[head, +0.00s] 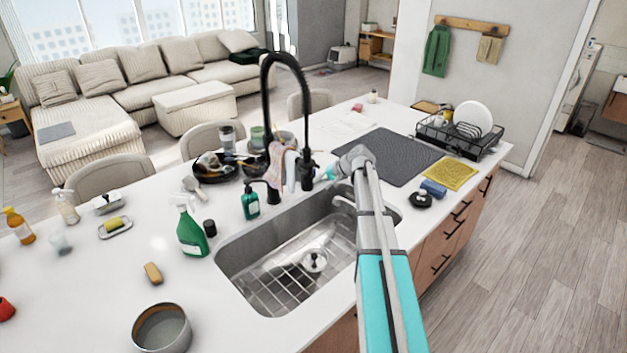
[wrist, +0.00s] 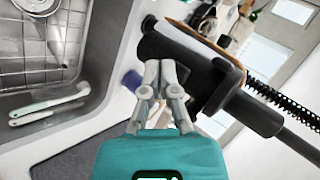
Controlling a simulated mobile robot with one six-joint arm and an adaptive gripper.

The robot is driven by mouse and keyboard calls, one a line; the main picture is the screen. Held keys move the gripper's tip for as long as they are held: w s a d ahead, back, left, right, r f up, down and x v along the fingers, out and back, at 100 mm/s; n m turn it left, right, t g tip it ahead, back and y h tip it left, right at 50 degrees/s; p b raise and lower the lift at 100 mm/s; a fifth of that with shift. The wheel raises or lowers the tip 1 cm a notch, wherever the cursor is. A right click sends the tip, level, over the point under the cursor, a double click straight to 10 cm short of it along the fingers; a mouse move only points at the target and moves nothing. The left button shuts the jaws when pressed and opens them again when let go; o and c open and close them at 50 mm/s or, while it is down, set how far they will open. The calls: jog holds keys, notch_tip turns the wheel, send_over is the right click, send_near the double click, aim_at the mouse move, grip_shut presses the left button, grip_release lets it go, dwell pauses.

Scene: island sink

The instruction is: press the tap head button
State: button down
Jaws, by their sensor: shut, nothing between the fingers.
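The black tap (head: 268,85) stands behind the sink, its neck arching over to the black tap head (head: 307,168). My gripper (head: 325,175) is at the right side of the tap head. In the wrist view the tap head (wrist: 218,80) is large and close. My gripper (wrist: 161,66) is shut and empty there, its fingertips overlapping the lower left of the tap head. I cannot tell whether they touch it. I cannot make out the button clearly in either view.
The steel sink (head: 235,258) lies below, with a wire grid in it. A green spray bottle (head: 191,232) and a teal soap bottle (head: 250,205) stand left of it. Cloths (head: 276,165) hang by the tap. A dark mat (head: 385,155) and dish rack (head: 463,140) lie right.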

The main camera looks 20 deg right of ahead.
jog(key=shift+s, duration=0.3)
jog(key=shift+s+d, duration=0.35)
jog(key=shift+s, duration=0.55)
jog(key=shift+s+d, duration=0.35)
jog(key=shift+s, duration=0.55)
jog(key=shift+s+d, duration=0.35)
jog(key=shift+s, duration=0.55)
